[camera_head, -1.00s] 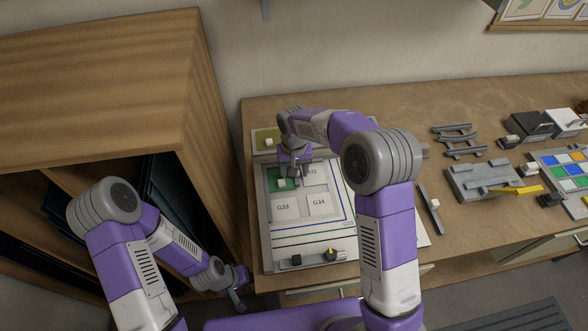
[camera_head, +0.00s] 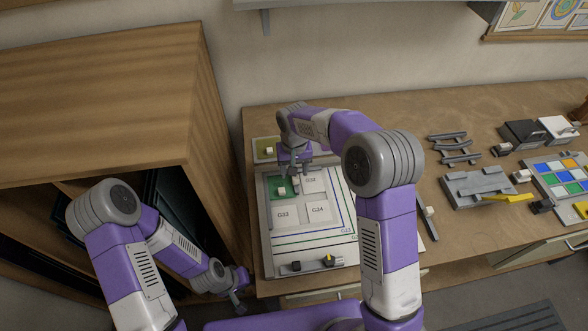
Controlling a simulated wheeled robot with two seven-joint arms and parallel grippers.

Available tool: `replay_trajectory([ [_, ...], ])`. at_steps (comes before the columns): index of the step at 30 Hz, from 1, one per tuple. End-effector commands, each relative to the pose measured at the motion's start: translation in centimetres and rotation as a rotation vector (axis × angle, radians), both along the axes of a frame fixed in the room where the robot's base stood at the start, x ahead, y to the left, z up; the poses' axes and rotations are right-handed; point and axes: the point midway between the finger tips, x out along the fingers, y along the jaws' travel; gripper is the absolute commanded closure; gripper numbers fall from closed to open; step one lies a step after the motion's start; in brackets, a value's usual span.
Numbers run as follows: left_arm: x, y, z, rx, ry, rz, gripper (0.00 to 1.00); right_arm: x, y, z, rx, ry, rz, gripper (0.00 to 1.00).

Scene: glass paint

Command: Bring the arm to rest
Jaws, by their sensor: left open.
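My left gripper (camera_head: 238,292) hangs low at the table's front left corner, beside the cabinet. It is open and holds nothing that I can see. My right arm comes in from the right and bends over the framed board (camera_head: 262,225). My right gripper (camera_head: 295,173) points down above the green panel (camera_head: 273,184) at the board's back left, a little clear of it. Whether its fingers are apart is too small to tell. White tiles G33 (camera_head: 284,215) and G34 (camera_head: 318,211) lie in the front row.
A wooden cabinet (camera_head: 100,90) stands close on the left. Grey racks (camera_head: 454,148), a grey block with a yellow piece (camera_head: 478,187) and a coloured tile tray (camera_head: 560,172) stand on the table's right. A wall shelf (camera_head: 345,4) is above.

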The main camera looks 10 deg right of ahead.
Motion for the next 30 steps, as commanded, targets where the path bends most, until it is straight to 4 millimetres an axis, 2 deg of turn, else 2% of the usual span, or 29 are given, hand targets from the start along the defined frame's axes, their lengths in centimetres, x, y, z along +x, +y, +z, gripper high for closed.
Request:
replay_trajectory([
  [9,0.0,0.0,1.5,0.0,0.0,0.0,0.48,0.0,0.0,2.0,0.0,-0.001,0.0,0.43],
  [26,0.0,0.0,1.4,0.0,0.0,0.0,0.48,0.0,-0.1,2.0,0.0,-0.002,-0.007,0.43],
  [30,0.0,0.0,0.9,0.0,0.0,0.0,0.48,0.5,-1.4,2.3,0.007,-0.017,-0.103,0.43],
])
